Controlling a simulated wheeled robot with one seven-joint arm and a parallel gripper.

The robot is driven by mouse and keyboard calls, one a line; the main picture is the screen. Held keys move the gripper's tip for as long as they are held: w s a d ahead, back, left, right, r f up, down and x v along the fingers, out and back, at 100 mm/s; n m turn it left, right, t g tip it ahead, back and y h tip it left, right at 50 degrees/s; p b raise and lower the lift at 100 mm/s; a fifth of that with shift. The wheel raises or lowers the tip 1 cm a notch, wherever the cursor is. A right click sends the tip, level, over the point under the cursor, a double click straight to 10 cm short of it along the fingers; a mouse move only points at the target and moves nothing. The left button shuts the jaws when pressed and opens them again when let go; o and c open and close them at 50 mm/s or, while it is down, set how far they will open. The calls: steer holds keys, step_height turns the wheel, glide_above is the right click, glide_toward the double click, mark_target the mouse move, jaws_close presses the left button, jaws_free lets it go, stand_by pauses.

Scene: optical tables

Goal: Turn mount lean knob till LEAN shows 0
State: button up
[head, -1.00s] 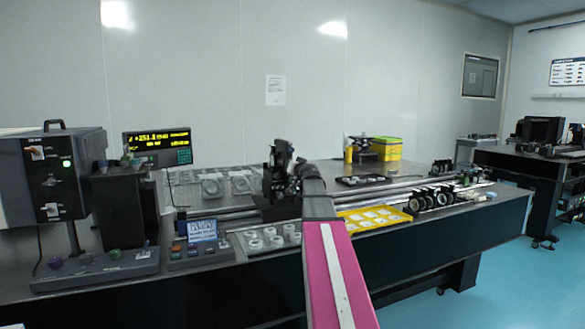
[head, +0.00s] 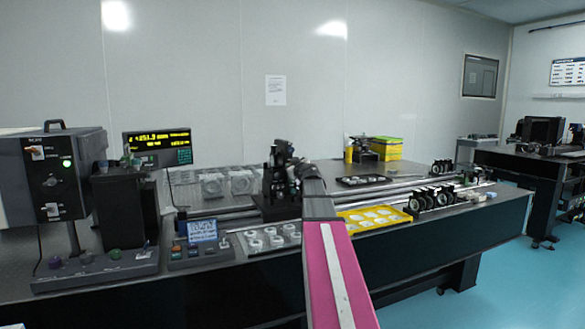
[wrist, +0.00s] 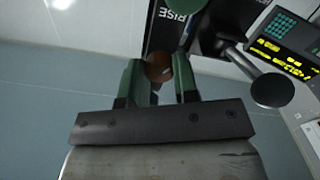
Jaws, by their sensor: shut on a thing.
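My gripper (wrist: 158,82) has its two green fingers on either side of a small brown round knob (wrist: 159,70) and is shut on it. The knob sits on a dark mount part (wrist: 163,30) with the word RISE printed beside it. In the head view the black mount (head: 280,160) stands on the rail, and my arm reaches to it, hiding the fingers and knob. The readout (head: 157,145) shows yellow digits, the top line looking like +251.9. It also shows in the wrist view (wrist: 285,60), tilted. I cannot read a LEAN value.
A black round knob (wrist: 272,90) is close to the right of my gripper. A yellow tray (head: 350,215) with round pieces lies right of my arm. A control box (head: 202,250) and a grey cabinet (head: 50,180) stand left. The blue floor (head: 490,275) is clear at right.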

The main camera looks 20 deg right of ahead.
steer(key=shift+f+n, duration=0.1)
steer(key=shift+n, duration=0.2)
steer(key=o, duration=0.9)
steer(key=shift+o, duration=0.2)
steer(key=s, duration=1.1)
steer(key=shift+d, duration=0.15)
